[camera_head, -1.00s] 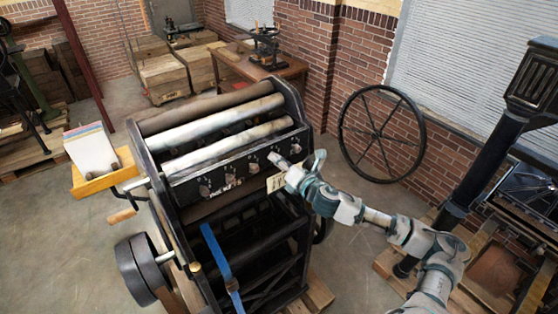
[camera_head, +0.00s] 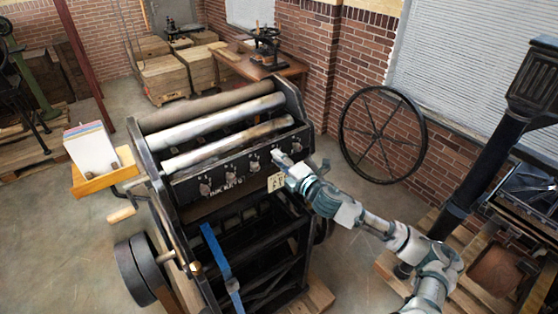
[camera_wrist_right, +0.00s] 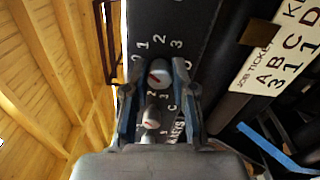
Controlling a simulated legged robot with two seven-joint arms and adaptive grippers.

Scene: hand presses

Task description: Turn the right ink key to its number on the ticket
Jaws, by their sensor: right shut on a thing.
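The job ticket (camera_head: 276,182) hangs below the panel; in the wrist view the ticket (camera_wrist_right: 285,60) shows letters above numbers, partly cut off. My left gripper is out of view.
Several other ink keys sit left along the panel, including a middle key (camera_head: 230,178) and the neighbouring key (camera_wrist_right: 151,117). A blue strap (camera_head: 218,258) hangs below. A wooden tray (camera_head: 103,182) with paper is at the press's left; a spoked wheel (camera_head: 383,136) leans on the wall.

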